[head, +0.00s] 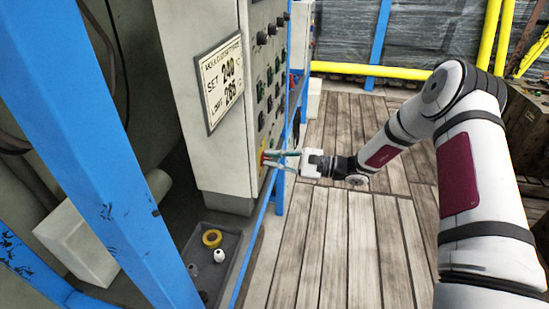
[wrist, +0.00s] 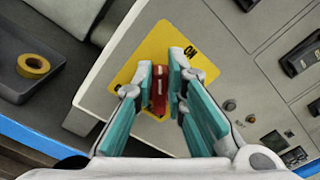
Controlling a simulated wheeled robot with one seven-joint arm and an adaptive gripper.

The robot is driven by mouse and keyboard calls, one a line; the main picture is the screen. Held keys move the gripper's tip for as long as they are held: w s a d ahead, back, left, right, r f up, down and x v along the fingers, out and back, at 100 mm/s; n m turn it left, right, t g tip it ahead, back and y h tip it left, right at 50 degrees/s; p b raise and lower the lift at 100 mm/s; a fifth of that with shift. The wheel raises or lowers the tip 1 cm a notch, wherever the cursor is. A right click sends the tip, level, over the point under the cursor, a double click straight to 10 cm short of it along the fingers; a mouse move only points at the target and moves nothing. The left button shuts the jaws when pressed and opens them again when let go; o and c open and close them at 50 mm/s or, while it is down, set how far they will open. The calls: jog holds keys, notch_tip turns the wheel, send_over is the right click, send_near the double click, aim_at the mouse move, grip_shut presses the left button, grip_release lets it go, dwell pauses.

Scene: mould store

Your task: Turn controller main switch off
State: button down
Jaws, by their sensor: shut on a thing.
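The controller (head: 220,155) is a pale grey cabinet at the left of the head view. Its main switch is a red handle (wrist: 159,88) on a yellow plate (wrist: 130,72), low on the cabinet's front face. The plate reads "ON" at one corner in the wrist view; any other label is hidden. My gripper (wrist: 166,75) has its teal fingers on both sides of the red handle and is shut on it. In the head view my gripper (head: 270,158) reaches the cabinet's low front from the right; the switch is mostly hidden there.
A grey tray (head: 236,246) below the cabinet holds a roll of yellow tape (head: 212,238) and a white item (head: 219,256). A blue post (head: 95,130) stands at the left and a thin blue rail (head: 252,250) runs beside the tray.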

jog(key=n, duration=0.3)
jog(key=f+n, duration=0.1)
jog(key=n, duration=0.1)
jog(key=shift+s, duration=0.35)
jog(key=shift+s+a+f+n+b, duration=0.15)
jog(key=shift+f+n, duration=0.1)
jog(key=shift+n, duration=0.95)
jog(key=shift+w+d+f+n+b, duration=0.15)
jog(key=shift+f+n, duration=0.1)
jog(key=shift+n, duration=0.95)
jog(key=shift+s+a, duration=0.1)
jog(key=c, duration=1.6)
grip_release()
jog(key=v, duration=1.2)
